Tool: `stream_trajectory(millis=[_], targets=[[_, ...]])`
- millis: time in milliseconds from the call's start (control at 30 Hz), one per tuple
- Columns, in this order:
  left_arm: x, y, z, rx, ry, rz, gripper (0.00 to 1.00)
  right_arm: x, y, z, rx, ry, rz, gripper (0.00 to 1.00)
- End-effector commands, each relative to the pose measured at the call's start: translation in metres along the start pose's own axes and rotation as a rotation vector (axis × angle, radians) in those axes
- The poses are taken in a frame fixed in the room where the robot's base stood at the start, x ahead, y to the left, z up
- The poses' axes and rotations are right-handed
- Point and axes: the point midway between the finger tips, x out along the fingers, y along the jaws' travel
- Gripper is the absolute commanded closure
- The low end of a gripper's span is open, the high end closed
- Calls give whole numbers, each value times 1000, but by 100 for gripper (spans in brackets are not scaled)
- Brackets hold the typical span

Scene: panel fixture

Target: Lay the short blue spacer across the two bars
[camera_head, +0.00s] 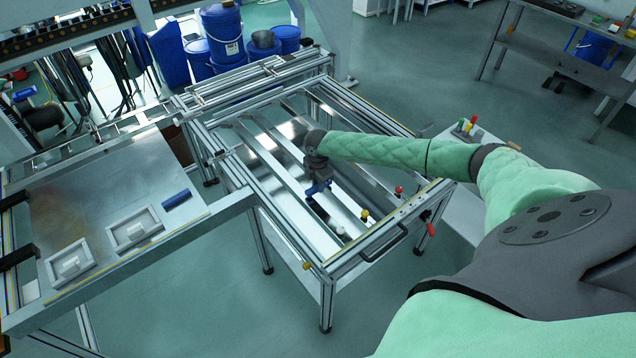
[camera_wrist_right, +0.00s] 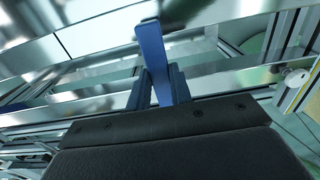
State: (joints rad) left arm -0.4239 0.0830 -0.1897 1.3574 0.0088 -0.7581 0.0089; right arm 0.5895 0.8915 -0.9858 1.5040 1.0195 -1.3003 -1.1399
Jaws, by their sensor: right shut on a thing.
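My right gripper (camera_head: 318,187) is over the metal frame table, its arm coming in from the right. It is shut on a short blue spacer (camera_head: 314,188), which also shows in the right wrist view (camera_wrist_right: 153,48). There the spacer sticks out beyond the dark fingers, over shiny metal bars. One bar (camera_head: 282,172) runs left of the gripper and another (camera_wrist_right: 225,80) passes beside the fingers in the wrist view. I cannot tell whether the spacer touches either bar. My left gripper is not in view.
Another blue piece (camera_head: 176,200) lies on the left metal panel (camera_head: 110,190), near two light rectangular fixtures (camera_head: 134,229). Red and yellow knobs (camera_head: 399,190) and a black handle (camera_head: 384,245) are at the frame's near right side. Blue barrels (camera_head: 224,35) stand behind.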

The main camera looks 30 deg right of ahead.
Motion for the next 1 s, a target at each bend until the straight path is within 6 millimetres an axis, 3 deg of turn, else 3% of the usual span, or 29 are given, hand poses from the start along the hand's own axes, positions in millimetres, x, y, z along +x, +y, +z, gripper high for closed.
stream_trajectory(millis=[433, 1000], targets=[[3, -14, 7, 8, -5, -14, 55, 2, 0, 0, 0, 0, 0, 100], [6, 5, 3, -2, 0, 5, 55, 11, 0, 0, 1, 0, 0, 100]])
